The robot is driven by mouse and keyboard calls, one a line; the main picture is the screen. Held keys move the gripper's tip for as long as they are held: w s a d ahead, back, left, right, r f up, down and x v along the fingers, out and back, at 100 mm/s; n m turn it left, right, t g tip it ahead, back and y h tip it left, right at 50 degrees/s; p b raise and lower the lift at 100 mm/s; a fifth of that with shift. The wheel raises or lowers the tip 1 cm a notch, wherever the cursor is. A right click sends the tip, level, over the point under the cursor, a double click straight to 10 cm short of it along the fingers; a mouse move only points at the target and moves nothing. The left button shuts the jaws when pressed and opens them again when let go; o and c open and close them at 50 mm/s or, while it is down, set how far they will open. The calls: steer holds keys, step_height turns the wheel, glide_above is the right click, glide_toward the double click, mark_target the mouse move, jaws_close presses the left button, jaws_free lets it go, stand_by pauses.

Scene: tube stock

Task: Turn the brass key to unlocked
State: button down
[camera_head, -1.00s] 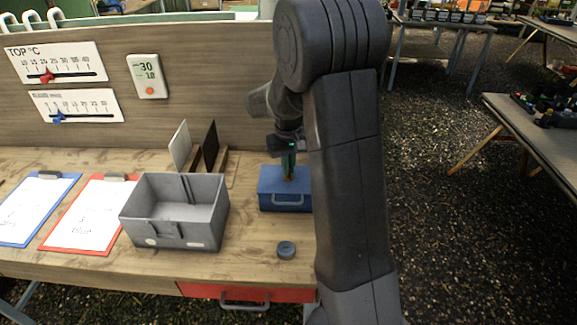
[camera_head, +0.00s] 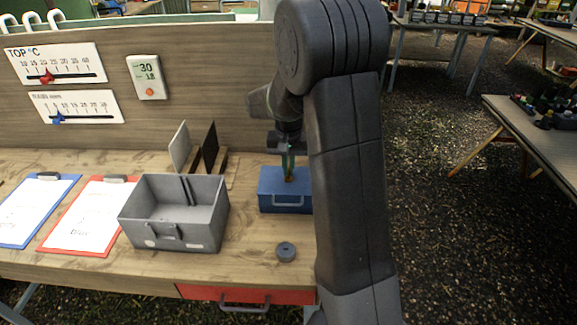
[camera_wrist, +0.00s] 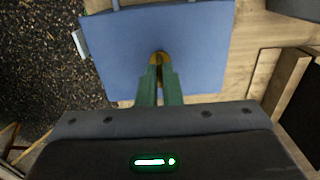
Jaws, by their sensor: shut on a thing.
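The brass key (camera_wrist: 159,58) stands up from the lid of a blue box (camera_wrist: 200,50). The same blue box (camera_head: 272,187) is on the table in the head view, partly hidden by my arm. My gripper (camera_wrist: 158,72) points down at the lid, its two green fingers close together with the key between their tips. In the head view my gripper (camera_head: 289,172) is above the box. The fingers hide part of the key, and I cannot read which lock position it is in.
A grey open bin (camera_head: 208,238) stands left of the box. A small grey round weight (camera_head: 286,251) lies in front of the box. Two clipboards (camera_head: 75,247) (camera_head: 22,243) lie at the left. A panel with sliders (camera_head: 85,70) rises behind. A red drawer (camera_head: 195,291) is under the table edge.

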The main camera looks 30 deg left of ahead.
steer(key=c, duration=1.6)
jaws_free()
step_height(320, 180, up, 14)
steer(key=b, duration=0.1)
steer(key=shift+f, duration=0.15)
step_height(320, 180, down, 14)
steer(key=shift+r+p, duration=0.15)
steer(key=shift+p, duration=0.4)
